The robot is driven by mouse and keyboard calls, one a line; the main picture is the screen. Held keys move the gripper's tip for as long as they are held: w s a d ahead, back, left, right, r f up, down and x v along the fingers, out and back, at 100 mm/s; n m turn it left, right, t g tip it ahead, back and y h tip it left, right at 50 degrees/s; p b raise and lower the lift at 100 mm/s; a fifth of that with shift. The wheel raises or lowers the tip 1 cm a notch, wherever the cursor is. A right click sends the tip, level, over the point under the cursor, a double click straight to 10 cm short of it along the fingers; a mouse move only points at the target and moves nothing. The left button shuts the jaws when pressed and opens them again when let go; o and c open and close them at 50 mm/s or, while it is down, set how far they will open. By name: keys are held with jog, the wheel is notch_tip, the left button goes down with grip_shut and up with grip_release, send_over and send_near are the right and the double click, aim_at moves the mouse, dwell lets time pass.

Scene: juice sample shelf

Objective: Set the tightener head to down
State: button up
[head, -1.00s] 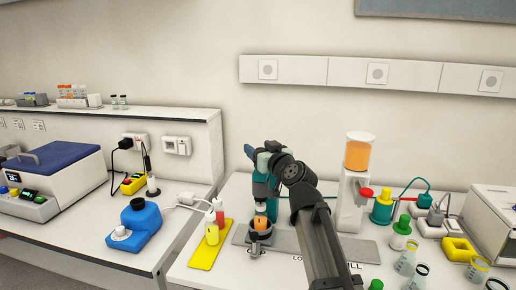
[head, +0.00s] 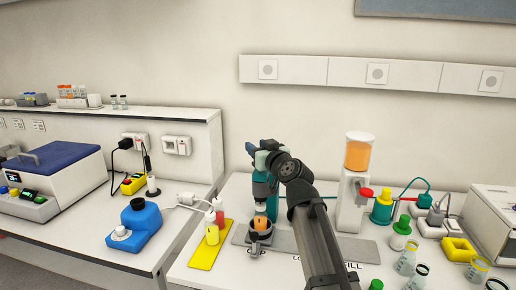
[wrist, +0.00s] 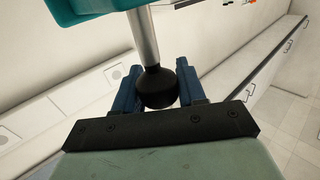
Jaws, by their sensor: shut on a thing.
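The tightener (head: 262,189) is a teal body standing at the left of the right-hand bench, its head above a dark holder with an orange item (head: 260,225) in it. My gripper (head: 251,149) is at the top of the tightener. In the wrist view, a round black knob (wrist: 156,90) on a silver rod (wrist: 142,38) comes from a teal housing (wrist: 100,8). The blue fingers of my gripper (wrist: 157,80) are on both sides of the knob, shut on it. My arm hides part of the bench behind the tightener.
A yellow tray (head: 205,258) with small bottles lies left of the tightener. A dispenser with orange juice (head: 358,154) stands to the right. Green-capped bottles and beakers (head: 408,262) fill the right front. A blue device (head: 137,224) is on the left bench.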

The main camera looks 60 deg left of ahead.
grip_shut()
jog(key=shift+f, duration=1.65)
jog(key=o, duration=1)
grip_release()
jog(key=shift+o, duration=0.2)
